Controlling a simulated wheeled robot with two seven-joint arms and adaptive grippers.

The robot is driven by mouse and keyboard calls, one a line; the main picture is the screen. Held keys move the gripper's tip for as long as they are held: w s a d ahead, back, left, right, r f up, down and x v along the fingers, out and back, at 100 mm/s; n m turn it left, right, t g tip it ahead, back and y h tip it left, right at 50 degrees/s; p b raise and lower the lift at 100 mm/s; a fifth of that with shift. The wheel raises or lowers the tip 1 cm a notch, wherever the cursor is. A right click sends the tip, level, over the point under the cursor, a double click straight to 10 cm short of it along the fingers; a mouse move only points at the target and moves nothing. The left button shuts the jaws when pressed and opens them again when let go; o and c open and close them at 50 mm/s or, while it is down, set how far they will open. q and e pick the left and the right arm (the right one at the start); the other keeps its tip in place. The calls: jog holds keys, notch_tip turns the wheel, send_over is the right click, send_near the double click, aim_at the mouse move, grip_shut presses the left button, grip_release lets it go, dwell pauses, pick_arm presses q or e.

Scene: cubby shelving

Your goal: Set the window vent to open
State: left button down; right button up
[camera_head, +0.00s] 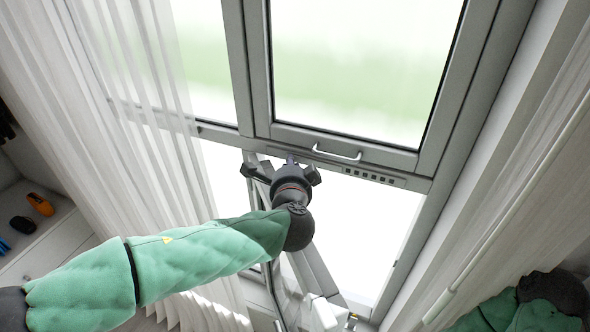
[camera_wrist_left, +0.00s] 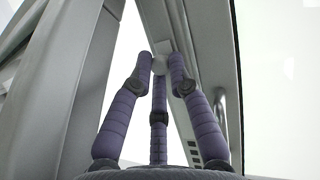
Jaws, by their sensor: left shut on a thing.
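The window vent (camera_head: 374,176) is a grey strip with a row of dark slots along the frame rail under the window pane. It also shows in the left wrist view (camera_wrist_left: 185,122), running up between my fingers. My left gripper (camera_head: 288,163) is at the strip's left part, left of the slots. In the left wrist view its purple fingers (camera_wrist_left: 160,62) are shut around a small pale knob (camera_wrist_left: 159,65) on the strip. The fingers hide much of the knob, so its exact setting cannot be read. My right gripper is out of view.
A curved metal handle (camera_head: 337,154) sits on the window sash just above the vent, close to my left gripper. Sheer curtains (camera_head: 130,130) hang at the left, partly behind my left arm. A shelf (camera_head: 45,235) with small objects stands at the far left.

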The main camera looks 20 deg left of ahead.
pick_arm(q)
jog(key=shift+a, duration=0.2)
jog(key=c, duration=1.3)
grip_release()
jog(key=shift+o, duration=0.6)
jog(key=shift+a, duration=0.2)
jog(key=shift+d, duration=0.15)
jog(key=v, duration=1.2)
jog(key=shift+s, duration=0.1)
